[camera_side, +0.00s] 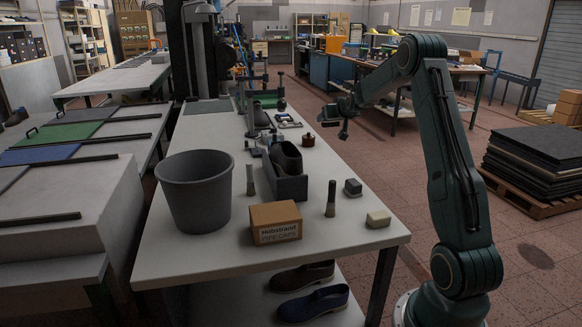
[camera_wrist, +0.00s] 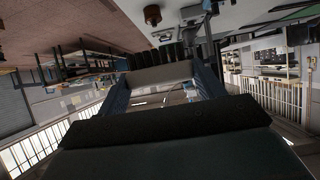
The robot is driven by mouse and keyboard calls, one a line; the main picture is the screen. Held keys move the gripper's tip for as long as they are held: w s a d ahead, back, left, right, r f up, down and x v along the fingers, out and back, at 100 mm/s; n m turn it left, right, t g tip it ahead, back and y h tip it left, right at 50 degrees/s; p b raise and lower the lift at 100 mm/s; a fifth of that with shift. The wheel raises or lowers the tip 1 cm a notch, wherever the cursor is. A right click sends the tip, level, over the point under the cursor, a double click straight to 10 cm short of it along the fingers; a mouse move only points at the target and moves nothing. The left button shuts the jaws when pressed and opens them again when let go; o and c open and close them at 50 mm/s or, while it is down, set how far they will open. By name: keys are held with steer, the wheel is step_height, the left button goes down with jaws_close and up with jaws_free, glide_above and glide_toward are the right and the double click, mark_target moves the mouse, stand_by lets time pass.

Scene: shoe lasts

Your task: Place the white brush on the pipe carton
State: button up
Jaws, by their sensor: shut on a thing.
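The pipe carton (camera_side: 275,222), a brown box printed "Hubstrand PIPE CAPS", stands at the near end of the white table, its top bare. My gripper (camera_side: 339,112) is raised above the table, behind and to the right of the carton, well apart from it. In the wrist view my gripper (camera_wrist: 165,88) is shut on the white brush (camera_wrist: 161,76), a pale block with dark bristles.
A grey bin (camera_side: 195,190) stands left of the carton. A dark open box (camera_side: 288,187) holding a shoe last is behind it. A grey-green post (camera_side: 331,199), a dark block (camera_side: 352,187) and a cream block (camera_side: 378,219) stand to the right. Shoes lie below the table.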

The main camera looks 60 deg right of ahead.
steer(key=w+a+r+n+t+y, duration=0.15)
steer(key=a+n+y, duration=0.3)
steer(key=a, duration=0.55)
steer(key=w+a+r+n+t+y, duration=0.1)
steer(key=w+a+n+t+y, duration=0.25)
steer(key=a, duration=0.55)
steer(key=s+a+r+n+g+y, duration=0.25)
steer(key=a+n+y, duration=0.25)
steer(key=a, duration=0.4)
steer(key=s+a+r+n+g+y, duration=0.25)
steer(key=s+a+n+y, duration=0.2)
steer(key=a, duration=0.35)
glide_above(280, 211)
steer(key=shift+n, duration=0.25)
step_height(280, 211, down, 16)
steer(key=shift+a+f, duration=0.1)
steer(key=shift+f, duration=2)
steer(key=shift+f, duration=0.15)
